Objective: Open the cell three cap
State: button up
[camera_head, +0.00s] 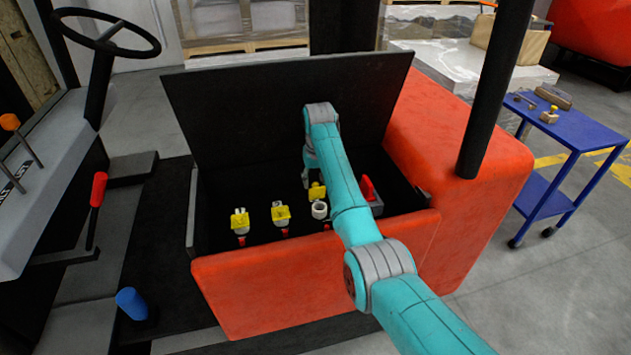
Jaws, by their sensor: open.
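Inside the open black compartment stand three fittings in a row with yellow caps. The left cap (240,221) and the middle cap (281,212) sit over their fittings. At the third fitting from the left, a round white neck (320,210) shows bare, and its yellow cap (317,191) is behind it, apparently tipped back. I take this as cell three; no label is readable. My gripper (309,178) is open, pointing down just above and behind this cap. My arm hides part of it, and I cannot tell whether it touches the cap.
A red handle (367,188) on a grey block stands right of the third fitting, close to my arm. The raised black lid (240,110) rises behind my wrist. The orange body (455,150) and a black post (495,95) stand to the right. A blue cart (575,128) is farther right.

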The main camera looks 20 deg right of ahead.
aim_at(317, 188)
notch_tip(317, 188, up, 11)
jog(key=s, duration=0.1)
jog(key=shift+s+r, duration=0.15)
jog(key=shift+s, duration=0.05)
